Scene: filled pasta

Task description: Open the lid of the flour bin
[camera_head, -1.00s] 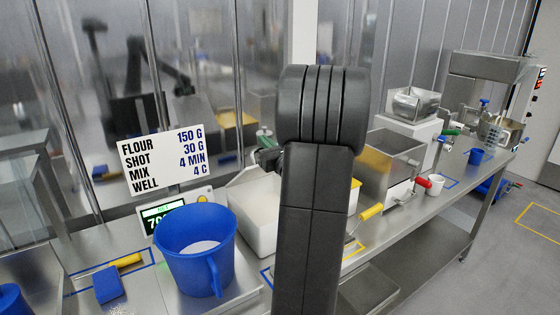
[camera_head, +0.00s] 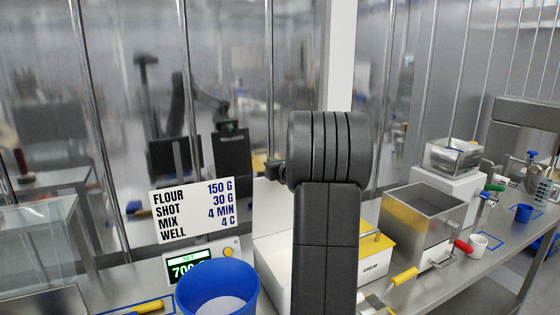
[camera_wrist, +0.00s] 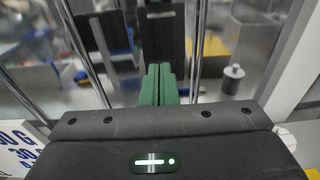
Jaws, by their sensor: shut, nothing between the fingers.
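A white bin (camera_head: 272,272), which I take to be the flour bin, stands on the bench, partly hidden behind my arm. A white panel (camera_head: 272,212) stands upright at its back; whether this is its raised lid I cannot tell. To the right of my arm shows a yellow top (camera_head: 375,262) with a bar handle and a white labelled front; the label is too small to read. My gripper (camera_head: 271,164) is above the upright panel, in front of the clear wall. In the wrist view its green fingers (camera_wrist: 158,72) are shut and empty, touching nothing visible.
A blue jug (camera_head: 218,290) with white powder stands by a lit scale display (camera_head: 192,268), below a recipe sign (camera_head: 193,210). A steel hopper (camera_head: 425,215) with a red-handled crank is at right. A clear wall with metal posts closes the back.

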